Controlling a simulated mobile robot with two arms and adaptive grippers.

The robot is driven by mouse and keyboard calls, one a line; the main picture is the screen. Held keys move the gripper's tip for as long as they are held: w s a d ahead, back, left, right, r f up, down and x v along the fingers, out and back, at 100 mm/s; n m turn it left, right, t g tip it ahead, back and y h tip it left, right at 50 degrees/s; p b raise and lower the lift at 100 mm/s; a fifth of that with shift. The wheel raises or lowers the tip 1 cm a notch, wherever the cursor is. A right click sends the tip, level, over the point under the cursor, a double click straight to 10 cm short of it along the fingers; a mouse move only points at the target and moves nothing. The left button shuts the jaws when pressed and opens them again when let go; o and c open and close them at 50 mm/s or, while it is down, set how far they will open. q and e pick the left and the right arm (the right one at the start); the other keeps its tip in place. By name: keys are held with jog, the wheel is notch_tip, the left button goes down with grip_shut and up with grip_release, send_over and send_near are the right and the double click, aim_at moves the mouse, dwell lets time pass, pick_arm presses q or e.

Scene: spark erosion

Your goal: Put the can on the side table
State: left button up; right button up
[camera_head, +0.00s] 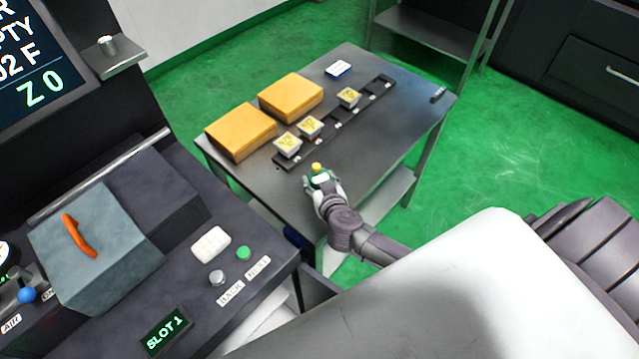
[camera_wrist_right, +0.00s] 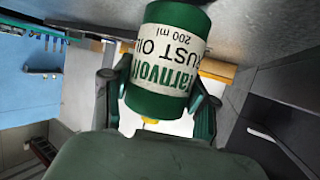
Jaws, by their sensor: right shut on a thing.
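The can (camera_wrist_right: 170,65) is green with a cream label and a yellow tip, and it fills the middle of the right wrist view. In the head view the can (camera_head: 318,174) shows small, with its yellow tip up, at the near edge of the side table. My right gripper (camera_head: 322,186) is shut on the can. The side table (camera_head: 385,140) is a dark metal table in the middle of the head view. I cannot tell whether the can's base touches the tabletop. My left gripper is not in view.
Two orange boxes (camera_head: 290,96) and a dark rack (camera_head: 325,128) with several small labelled blocks take up the table's left and middle. A blue-white item (camera_head: 338,69) lies at the back. The table's right part is mostly clear. A machine console (camera_head: 215,290) stands at lower left.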

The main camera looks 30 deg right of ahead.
jog(key=shift+w+f, duration=0.1)
jog(key=shift+f, duration=0.3)
jog(key=shift+f, duration=0.1)
jog(key=o, duration=1.4)
jog(key=shift+c, duration=0.2)
jog(key=v, duration=1.2)
jog(key=shift+p, duration=0.4)
jog(key=shift+a, duration=0.1)
